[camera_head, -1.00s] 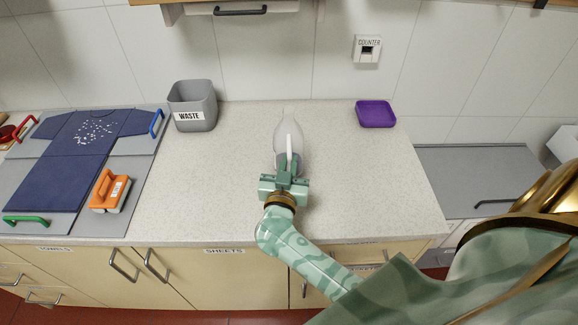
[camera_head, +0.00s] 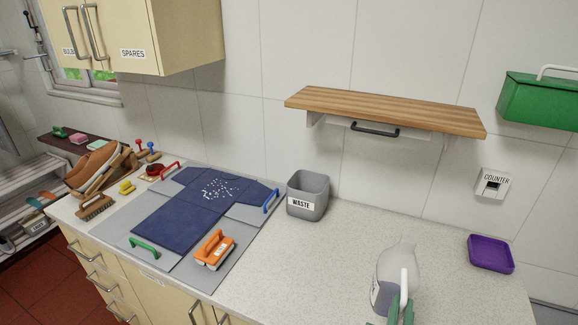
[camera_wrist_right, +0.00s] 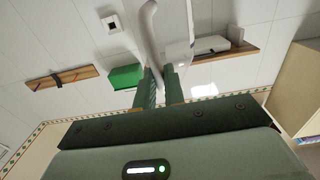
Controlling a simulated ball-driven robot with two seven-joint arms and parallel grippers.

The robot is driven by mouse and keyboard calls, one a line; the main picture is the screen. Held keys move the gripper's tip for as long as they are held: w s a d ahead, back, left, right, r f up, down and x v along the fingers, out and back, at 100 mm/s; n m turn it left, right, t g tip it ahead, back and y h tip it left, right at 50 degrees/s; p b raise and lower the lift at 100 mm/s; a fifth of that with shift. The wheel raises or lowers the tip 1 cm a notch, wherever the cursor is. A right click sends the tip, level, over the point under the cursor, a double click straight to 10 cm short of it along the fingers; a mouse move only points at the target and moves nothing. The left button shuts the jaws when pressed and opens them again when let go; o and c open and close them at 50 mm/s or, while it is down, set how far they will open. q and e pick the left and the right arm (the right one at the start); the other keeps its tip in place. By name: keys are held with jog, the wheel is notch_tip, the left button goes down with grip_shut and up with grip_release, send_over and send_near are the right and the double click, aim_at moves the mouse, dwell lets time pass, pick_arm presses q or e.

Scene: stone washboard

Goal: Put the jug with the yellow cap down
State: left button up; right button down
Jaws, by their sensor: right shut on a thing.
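A pale grey-white jug (camera_head: 396,268) with a white handle and a label low on its side is at the bottom right of the head view, over the counter. No yellow cap can be made out on it. My right gripper (camera_head: 401,309) is shut on the jug's handle, with green fingers at the picture's lower edge. In the right wrist view the handle (camera_wrist_right: 149,28) rises from between the fingers (camera_wrist_right: 160,80). I cannot tell whether the jug's base touches the counter. My left gripper is not in view.
The speckled counter (camera_head: 300,265) is clear left of the jug. A waste bin (camera_head: 307,206) and a purple tray (camera_head: 490,254) stand near the wall. A blue garment (camera_head: 185,222) and an orange-handled brush (camera_head: 214,250) lie left. A wooden shelf (camera_head: 390,108) hangs above.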

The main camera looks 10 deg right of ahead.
jog(key=a+f+n+t+y+b, duration=0.1)
jog(key=n+y+b, duration=0.1)
jog(key=y, duration=0.1)
jog(key=w+a+f+n+t+y+b, duration=0.1)
jog(key=n+y+b, duration=0.1)
jog(key=y+b, duration=0.1)
jog(key=a+f+n+y+b, duration=0.1)
jog(key=n+y+b, duration=0.1)
jog(key=y, duration=0.1)
jog(key=shift+w+a+f+t+y+b, duration=0.3)
jog(key=shift+a+f+t, duration=0.05)
jog(key=shift+f+t, duration=0.05)
